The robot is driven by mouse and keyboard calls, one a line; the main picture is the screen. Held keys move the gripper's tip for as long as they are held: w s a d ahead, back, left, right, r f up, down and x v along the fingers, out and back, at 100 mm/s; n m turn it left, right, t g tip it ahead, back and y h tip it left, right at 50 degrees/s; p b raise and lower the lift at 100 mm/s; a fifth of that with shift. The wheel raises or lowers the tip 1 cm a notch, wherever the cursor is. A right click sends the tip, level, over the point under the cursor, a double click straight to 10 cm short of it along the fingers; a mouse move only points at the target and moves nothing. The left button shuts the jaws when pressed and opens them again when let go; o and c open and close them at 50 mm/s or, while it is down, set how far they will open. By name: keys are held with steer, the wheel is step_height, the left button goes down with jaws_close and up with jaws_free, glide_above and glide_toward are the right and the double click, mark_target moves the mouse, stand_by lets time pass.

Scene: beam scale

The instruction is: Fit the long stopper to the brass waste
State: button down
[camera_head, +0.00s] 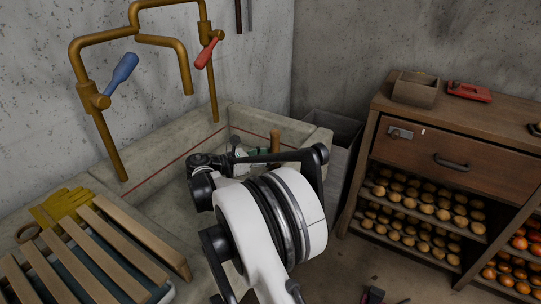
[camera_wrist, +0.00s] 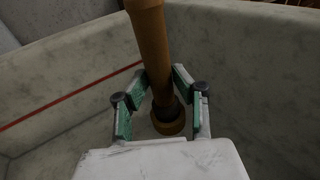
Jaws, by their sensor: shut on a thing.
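The long stopper is a tall brown rod (camera_wrist: 152,45) with a dark lower end; its upper part shows in the head view (camera_head: 275,141). My gripper (camera_wrist: 160,82) is shut on it, with green-padded fingers on either side. In the head view, my gripper (camera_head: 255,156) is down inside the stone sink. The brass waste (camera_wrist: 168,124) is a round ring on the sink floor, seen just below the stopper. The stopper's dark end lines up with the ring. I cannot tell whether it is inside the ring or just above it.
The stone sink's walls (camera_wrist: 245,50) rise close around my gripper, with a red line along one. Brass pipes with a blue lever (camera_head: 122,73) and a red lever (camera_head: 206,52) stand behind. A slatted rack (camera_head: 120,245) is at left, a wooden cabinet (camera_head: 455,150) at right.

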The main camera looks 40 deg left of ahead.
steer(key=shift+f+b, duration=0.4)
steer(key=shift+f, duration=0.25)
steer(key=c, duration=1.3)
jaws_free()
steer(key=v, duration=1.2)
steer(key=shift+w, duration=0.1)
